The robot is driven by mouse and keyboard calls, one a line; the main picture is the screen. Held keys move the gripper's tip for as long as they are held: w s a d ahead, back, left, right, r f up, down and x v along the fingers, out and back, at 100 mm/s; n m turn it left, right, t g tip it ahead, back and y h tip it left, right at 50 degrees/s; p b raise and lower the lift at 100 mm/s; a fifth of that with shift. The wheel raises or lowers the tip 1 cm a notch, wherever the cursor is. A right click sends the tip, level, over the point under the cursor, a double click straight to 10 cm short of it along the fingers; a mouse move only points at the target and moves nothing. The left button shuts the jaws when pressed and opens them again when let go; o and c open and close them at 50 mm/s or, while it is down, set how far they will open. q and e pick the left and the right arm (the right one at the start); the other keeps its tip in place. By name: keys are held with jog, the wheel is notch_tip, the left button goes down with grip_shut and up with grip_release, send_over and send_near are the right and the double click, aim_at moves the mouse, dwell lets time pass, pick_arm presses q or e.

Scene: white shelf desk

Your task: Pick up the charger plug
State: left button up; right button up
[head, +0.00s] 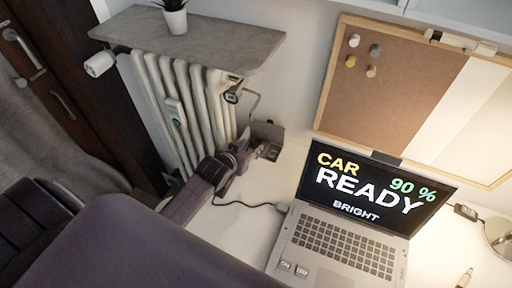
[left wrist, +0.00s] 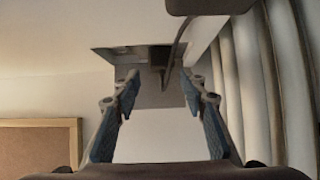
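My left gripper (head: 258,145) reaches toward a grey box (head: 269,129) at the wall end of the desk. In the left wrist view its two blue-padded fingers (left wrist: 158,100) stand apart, with nothing held between them. The grey box, with a dark opening, shows beyond the fingertips (left wrist: 150,72). A small dark device (head: 232,97) hangs by the radiator, with a cable running down toward the box. I cannot tell for sure which part is the charger plug. A black cable (head: 240,204) runs from the laptop to behind my left arm. My right gripper is not in view.
An open laptop (head: 335,245) stands right of my arm. A radiator (head: 180,110) under a grey shelf (head: 200,38) with a potted plant (head: 175,18) is close on the left. A corkboard (head: 390,85) is behind. The white desk between arm and laptop is mostly clear.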

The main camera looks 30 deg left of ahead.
aim_at(255, 142)
pick_arm(q)
jog(key=shift+w+f, duration=0.2)
jog(key=shift+w, duration=0.1)
jog(key=x, duration=0.3)
jog(key=shift+a, duration=0.2)
jog(key=shift+w+f, duration=0.45)
jog(key=shift+w, duration=0.1)
jog(key=shift+w+f, duration=0.1)
jog(key=shift+w, duration=0.05)
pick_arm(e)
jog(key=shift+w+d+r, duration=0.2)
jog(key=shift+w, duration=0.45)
pick_arm(q)
jog(key=shift+c, duration=0.2)
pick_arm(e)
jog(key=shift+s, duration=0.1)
pick_arm(q)
jog(key=c, duration=0.9)
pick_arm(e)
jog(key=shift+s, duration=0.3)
